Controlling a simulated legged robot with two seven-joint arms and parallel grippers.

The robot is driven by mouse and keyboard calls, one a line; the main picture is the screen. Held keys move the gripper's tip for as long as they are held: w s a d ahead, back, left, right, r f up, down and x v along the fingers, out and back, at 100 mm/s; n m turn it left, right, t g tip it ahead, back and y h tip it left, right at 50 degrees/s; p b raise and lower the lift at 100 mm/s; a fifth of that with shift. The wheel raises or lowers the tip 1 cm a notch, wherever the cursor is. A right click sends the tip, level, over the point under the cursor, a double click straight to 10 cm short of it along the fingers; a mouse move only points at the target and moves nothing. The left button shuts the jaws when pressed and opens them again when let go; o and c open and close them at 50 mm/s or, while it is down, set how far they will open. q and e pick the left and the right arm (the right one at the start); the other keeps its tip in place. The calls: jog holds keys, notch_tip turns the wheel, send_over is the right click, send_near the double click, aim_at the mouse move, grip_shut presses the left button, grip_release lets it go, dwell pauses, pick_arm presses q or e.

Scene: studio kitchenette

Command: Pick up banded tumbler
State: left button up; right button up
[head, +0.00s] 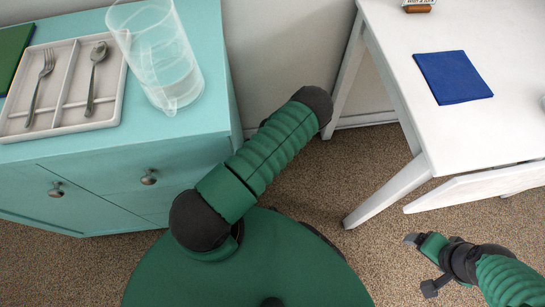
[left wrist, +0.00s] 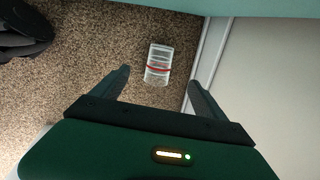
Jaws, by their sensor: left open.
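The banded tumbler (left wrist: 158,56) is clear with red bands. It is on the brown carpet in the left wrist view, close to the pale skirting; I cannot tell if it stands or lies. It does not show in the head view. My left gripper (left wrist: 158,77) is open and empty, its fingers framing the tumbler in the picture without visible contact. The left gripper is out of sight in the head view. My right gripper (head: 418,264) is open and empty above the carpet at the lower right.
A teal cabinet (head: 130,165) bears a cutlery tray (head: 62,78), a clear pitcher (head: 165,60) and a green board (head: 12,52). A white table (head: 470,125) at right bears a blue napkin (head: 453,77). Carpet (head: 300,185) lies open between them.

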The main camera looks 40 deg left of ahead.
pick_arm(q)
jog(key=f+b, duration=0.2)
jog(key=f, duration=0.2)
jog(key=w+a+f+b, duration=0.1)
jog(key=f+b, duration=0.1)
jog(key=f, duration=0.2)
jog(key=f+b, duration=0.2)
jog(key=f, duration=0.1)
jog(key=shift+w+a+f+b, duration=0.25)
jog(key=shift+f+b, duration=0.1)
jog(key=shift+f, duration=0.05)
jog(key=f+b, duration=0.3)
jog(key=w+f+b, duration=0.1)
jog(key=f, duration=0.1)
jog(key=shift+a+b, duration=0.35)
jog(key=shift+w+r, duration=0.1)
jog(key=shift+r, duration=0.1)
jog(key=c, duration=1.7)
